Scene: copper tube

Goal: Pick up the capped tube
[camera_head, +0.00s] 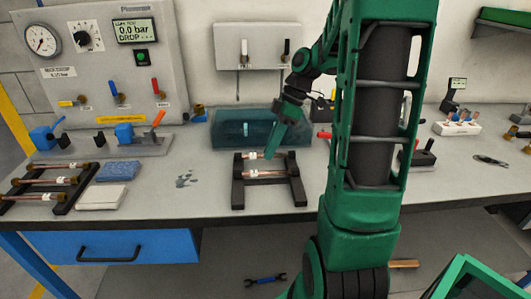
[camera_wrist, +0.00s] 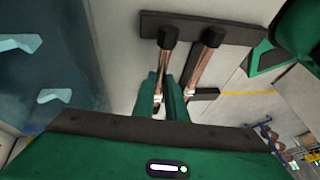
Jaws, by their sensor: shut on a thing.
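Two copper tubes rest across a dark rack (camera_head: 238,190) in the middle of the bench. In the wrist view both have a dark cap at the far end. My gripper (camera_head: 271,155) is at the rear tube (camera_head: 252,155). In the wrist view my gripper's green fingers (camera_wrist: 162,95) are shut around this capped tube (camera_wrist: 164,62), the left one there. The tube still lies at the rack's dark bar (camera_wrist: 215,27). The other capped tube (camera_head: 262,174) lies nearer the front, and it shows to the right in the wrist view (camera_wrist: 203,65). My fingers hide part of the gripped tube.
A blue translucent tank (camera_head: 235,130) stands close behind the rack. Another rack (camera_head: 70,200) with several tubes is at the left, beside folded cloths (camera_head: 104,196). A test panel (camera_head: 115,65) stands at the back left.

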